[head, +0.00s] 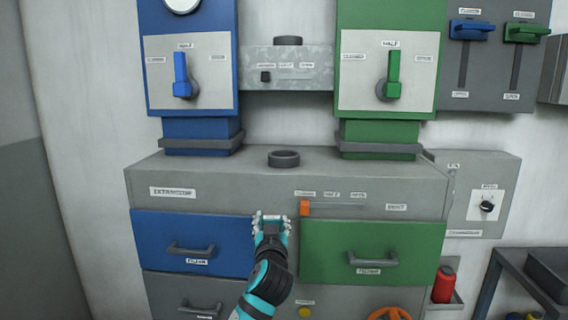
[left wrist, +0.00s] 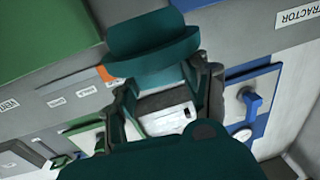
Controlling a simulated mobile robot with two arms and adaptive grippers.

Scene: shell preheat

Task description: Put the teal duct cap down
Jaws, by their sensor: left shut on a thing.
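My left gripper (head: 271,222) is in front of the grey extractor cabinet, between the blue drawer and the green drawer. In the left wrist view the gripper (left wrist: 157,78) is shut on the teal duct cap (left wrist: 150,38), a dark teal piece with a wider rim. The cap is held at the fingertips, and part of it is hidden behind the fingers. In the head view I cannot make out the cap; the gripper and arm cover that place. My right gripper is in neither view.
A dark ring (head: 283,159) lies on the cabinet top (head: 230,163), between the blue hopper (head: 190,60) and the green hopper (head: 360,70). An orange slider (head: 304,208) is on the cabinet front. A red bottle (head: 444,285) and a dark table (head: 505,265) stand at the right.

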